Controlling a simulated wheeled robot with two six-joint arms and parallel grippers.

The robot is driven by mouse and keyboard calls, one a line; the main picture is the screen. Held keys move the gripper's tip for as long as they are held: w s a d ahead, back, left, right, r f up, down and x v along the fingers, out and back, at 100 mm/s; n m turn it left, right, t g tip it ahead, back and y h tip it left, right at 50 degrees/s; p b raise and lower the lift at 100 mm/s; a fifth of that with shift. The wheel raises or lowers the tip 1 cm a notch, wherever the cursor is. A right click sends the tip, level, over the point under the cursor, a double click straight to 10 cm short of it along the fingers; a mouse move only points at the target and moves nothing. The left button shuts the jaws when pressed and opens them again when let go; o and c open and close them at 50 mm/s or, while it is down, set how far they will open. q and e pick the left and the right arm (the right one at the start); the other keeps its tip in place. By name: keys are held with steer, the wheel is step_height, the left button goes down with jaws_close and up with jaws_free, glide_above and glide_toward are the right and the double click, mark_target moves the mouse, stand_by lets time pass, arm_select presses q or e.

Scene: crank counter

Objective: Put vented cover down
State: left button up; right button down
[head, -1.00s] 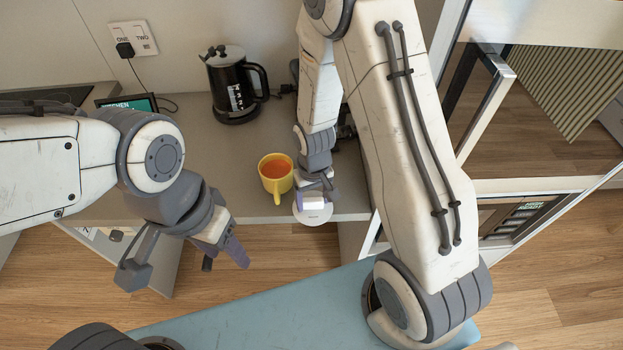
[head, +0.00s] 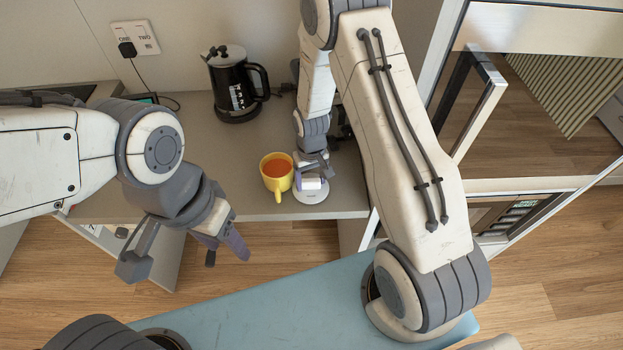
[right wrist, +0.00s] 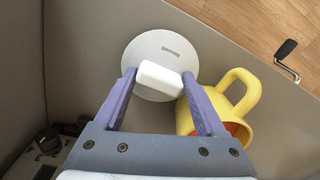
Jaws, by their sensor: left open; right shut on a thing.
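The vented cover (head: 309,194) is a round white disc with a block-shaped knob, at the front part of the grey counter beside a yellow mug. In the right wrist view the cover (right wrist: 154,48) shows a short slot in its top. My right gripper (head: 312,180) is shut on the cover's knob; in the right wrist view its purple fingers (right wrist: 160,78) stand on both sides of it. I cannot tell whether the disc touches the counter. My left gripper (head: 190,258) is open and empty, in front of the counter's edge, away from the cover.
The yellow mug (head: 268,181) with orange liquid stands close to the cover; it also shows in the right wrist view (right wrist: 240,92). A black kettle (head: 236,92) stands farther back. The counter (head: 210,165) is clear left of the mug. A crank handle (right wrist: 287,50) shows in the right wrist view.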

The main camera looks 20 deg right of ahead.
mark_target(311, 181)
jaws_free()
steer(key=shift+f, duration=0.1)
steer(key=shift+r, duration=0.5)
step_height(311, 181, up, 11)
steer(key=b, duration=0.2)
steer(key=s+a+r+n, duration=0.3)
steer(key=s+a+r, duration=0.5)
steer(key=s+a, duration=0.1)
steer(key=s+a+r+n, duration=0.1)
steer(key=s, duration=0.6)
steer(key=s+a+r+n+y, duration=0.1)
steer(key=s+r+n, duration=0.1)
steer(key=s, duration=0.6)
steer(key=shift+a+r+n, duration=0.2)
steer(key=shift+r+n, duration=0.1)
steer(key=shift+w, duration=0.1)
